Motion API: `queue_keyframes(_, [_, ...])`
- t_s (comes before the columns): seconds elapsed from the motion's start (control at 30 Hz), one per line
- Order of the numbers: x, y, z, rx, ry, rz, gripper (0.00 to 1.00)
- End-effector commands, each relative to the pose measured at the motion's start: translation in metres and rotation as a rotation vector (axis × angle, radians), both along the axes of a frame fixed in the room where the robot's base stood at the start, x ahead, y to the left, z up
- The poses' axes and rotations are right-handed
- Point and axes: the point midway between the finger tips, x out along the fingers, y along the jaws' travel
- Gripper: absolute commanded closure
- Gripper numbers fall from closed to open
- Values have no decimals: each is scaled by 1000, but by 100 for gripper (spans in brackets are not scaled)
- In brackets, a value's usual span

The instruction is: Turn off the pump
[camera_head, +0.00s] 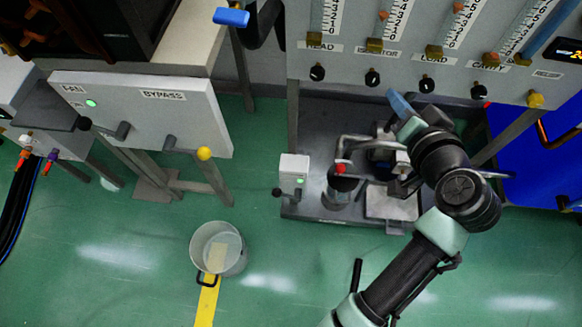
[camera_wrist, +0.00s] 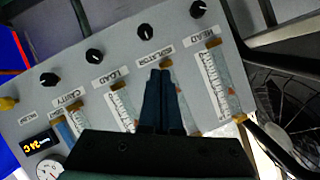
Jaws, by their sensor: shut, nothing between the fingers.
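The pump unit sits on a dark tray (camera_head: 345,217) on the floor under the flow-meter panel. I cannot tell which of its parts is the pump itself. A small white control box (camera_head: 293,170) stands at its left end, with a lit green light (camera_head: 299,181) and a black knob (camera_head: 277,192) on its left side. My gripper (camera_head: 394,95) is above and to the right of this box, in front of the panel's lower edge. In the wrist view its dark blue fingers (camera_wrist: 160,72) are together and empty, in front of the panel near the ISOLATOR label. The box is not seen there.
The flow-meter panel (camera_head: 345,72) has several black knobs along its bottom; it also shows in the wrist view (camera_wrist: 125,65). A FAN and BYPASS box (camera_head: 150,115) stands at left.

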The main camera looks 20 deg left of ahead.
Motion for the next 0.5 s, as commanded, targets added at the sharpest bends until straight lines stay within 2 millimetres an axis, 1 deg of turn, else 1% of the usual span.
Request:
queue_keyframes(0.03, [-7,0,-45,34,44,16,100])
queue_keyframes(0.07, [-12,1,-61,53,67,28,100])
queue_keyframes(0.1, [-18,2,-83,81,95,43,100])
queue_keyframes(0.17, [-27,5,-114,122,136,66,100])
queue_keyframes(0.2, [-34,7,-135,152,164,81,100])
queue_keyframes(0.27, [-44,9,-164,198,200,101,100])
queue_keyframes(0.3, [-51,11,-183,228,222,116,100])
queue_keyframes(0.5, [-90,21,-270,395,317,178,100])
